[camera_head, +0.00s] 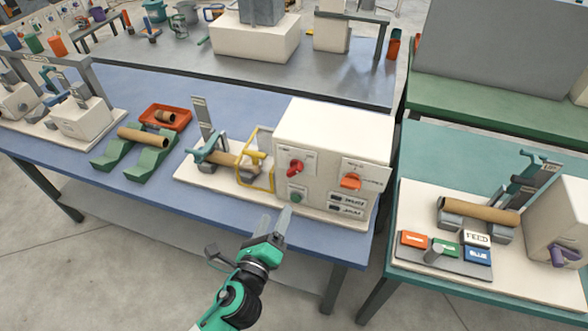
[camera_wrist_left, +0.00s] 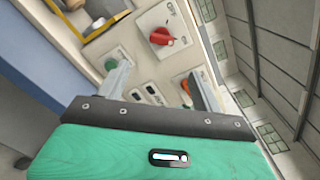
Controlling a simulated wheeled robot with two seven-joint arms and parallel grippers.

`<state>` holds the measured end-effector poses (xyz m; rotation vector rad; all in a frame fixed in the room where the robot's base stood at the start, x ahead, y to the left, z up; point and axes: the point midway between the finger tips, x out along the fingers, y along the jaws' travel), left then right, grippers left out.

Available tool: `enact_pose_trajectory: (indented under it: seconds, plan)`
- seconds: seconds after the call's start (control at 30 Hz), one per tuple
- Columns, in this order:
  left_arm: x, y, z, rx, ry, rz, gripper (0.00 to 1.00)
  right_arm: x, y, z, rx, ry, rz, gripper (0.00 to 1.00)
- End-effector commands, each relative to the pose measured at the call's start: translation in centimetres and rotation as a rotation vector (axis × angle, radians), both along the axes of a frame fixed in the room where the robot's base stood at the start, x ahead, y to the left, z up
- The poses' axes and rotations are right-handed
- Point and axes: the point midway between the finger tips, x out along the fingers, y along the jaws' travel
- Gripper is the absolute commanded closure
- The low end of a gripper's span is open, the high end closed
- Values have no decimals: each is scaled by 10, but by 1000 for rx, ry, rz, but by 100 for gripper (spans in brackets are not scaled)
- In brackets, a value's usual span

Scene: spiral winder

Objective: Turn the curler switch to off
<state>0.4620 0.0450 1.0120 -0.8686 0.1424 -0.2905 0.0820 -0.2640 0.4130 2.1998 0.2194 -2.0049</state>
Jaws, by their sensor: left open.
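A cream machine box (camera_head: 340,130) stands on the blue table. Its front panel carries a red knob (camera_head: 295,168), an orange switch (camera_head: 351,181) and a green button (camera_head: 296,197). The small labels are too blurred to tell which is the curler switch. My left gripper (camera_head: 274,220) is open and empty, in front of and below the panel, apart from it. In the left wrist view the red knob (camera_wrist_left: 162,36) lies beyond the gap between the fingers (camera_wrist_left: 158,78). The green button (camera_wrist_left: 113,63) is by the left finger. The orange switch (camera_wrist_left: 186,90) is partly hidden by the right finger.
A yellow guard frame (camera_head: 258,158) and a brown tube (camera_head: 232,159) are left of the box. A green cradle with a tube (camera_head: 138,155) and a red tray (camera_head: 165,117) lie farther left. A teal table (camera_head: 430,145) with another machine stands at right.

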Motion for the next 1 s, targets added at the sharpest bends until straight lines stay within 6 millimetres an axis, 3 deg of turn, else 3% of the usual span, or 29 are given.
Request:
enact_pose_trajectory:
  seconds: [0.27, 0.7, 1.0]
  plan:
    - [28, -10, 7, 4, -10, -1, 33, 0, 1, 12, 1, 0, 0, 100]
    - [109, -36, 6, 4, -8, 0, 33, -1, 2, 33, 3, 2, -1, 100]
    - [130, -43, 3, 2, -5, -1, 33, -1, 2, 36, 3, 2, 0, 100]
